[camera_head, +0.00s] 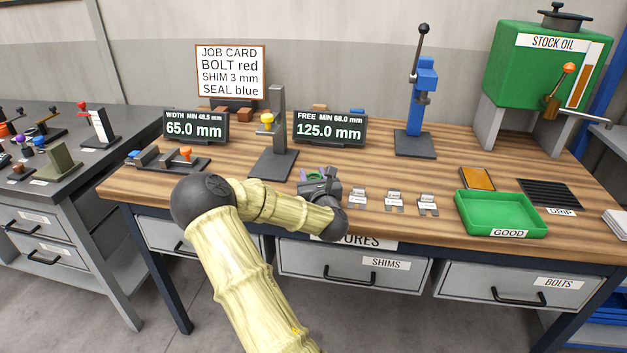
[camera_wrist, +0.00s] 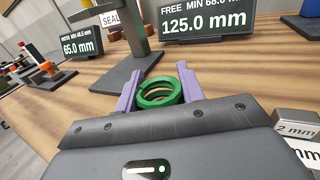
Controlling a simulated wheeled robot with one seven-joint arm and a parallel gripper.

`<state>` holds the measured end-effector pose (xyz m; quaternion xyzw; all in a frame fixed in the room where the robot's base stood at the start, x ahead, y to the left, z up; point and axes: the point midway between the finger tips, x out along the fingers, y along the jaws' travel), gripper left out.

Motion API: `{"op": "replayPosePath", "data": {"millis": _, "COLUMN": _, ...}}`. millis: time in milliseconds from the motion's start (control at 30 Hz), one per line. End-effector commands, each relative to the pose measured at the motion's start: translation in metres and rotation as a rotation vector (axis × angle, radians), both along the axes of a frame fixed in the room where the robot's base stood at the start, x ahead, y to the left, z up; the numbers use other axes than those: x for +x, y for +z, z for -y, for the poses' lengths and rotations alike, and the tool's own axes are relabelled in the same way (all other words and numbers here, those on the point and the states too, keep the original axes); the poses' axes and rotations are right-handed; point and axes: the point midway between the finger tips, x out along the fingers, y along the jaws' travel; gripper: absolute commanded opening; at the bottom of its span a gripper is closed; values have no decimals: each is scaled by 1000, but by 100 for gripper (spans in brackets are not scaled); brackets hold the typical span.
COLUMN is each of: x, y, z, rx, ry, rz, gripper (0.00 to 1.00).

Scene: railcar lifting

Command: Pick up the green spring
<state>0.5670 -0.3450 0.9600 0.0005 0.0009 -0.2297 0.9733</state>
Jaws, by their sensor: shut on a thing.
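The green spring (camera_wrist: 160,92) shows in the wrist view as green coils between the two purple fingers of my gripper (camera_wrist: 158,88). The fingers are shut on it, one on each side. In the head view my gripper (camera_head: 312,174) is low over the wooden bench, in front of the grey stand. The spring shows there only as a small green patch, mostly hidden by the gripper body. I cannot tell whether the spring touches the bench.
A grey stand (camera_head: 276,150) is just behind the gripper. Displays reading 65.0 mm (camera_head: 195,129) and 125.0 mm (camera_head: 330,129) stand behind. Several metal shims (camera_head: 394,202) lie to the right, then a green GOOD tray (camera_head: 502,227). A blue press (camera_head: 424,90) stands at the back.

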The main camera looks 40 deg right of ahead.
Motion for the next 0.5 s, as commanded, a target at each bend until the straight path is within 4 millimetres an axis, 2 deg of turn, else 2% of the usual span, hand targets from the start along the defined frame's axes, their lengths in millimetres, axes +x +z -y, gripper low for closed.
{"op": "replayPosePath", "data": {"millis": 500, "x": 0, "y": 88, "z": 0, "rx": -2, "ry": 0, "rz": 6, "gripper": 7}}
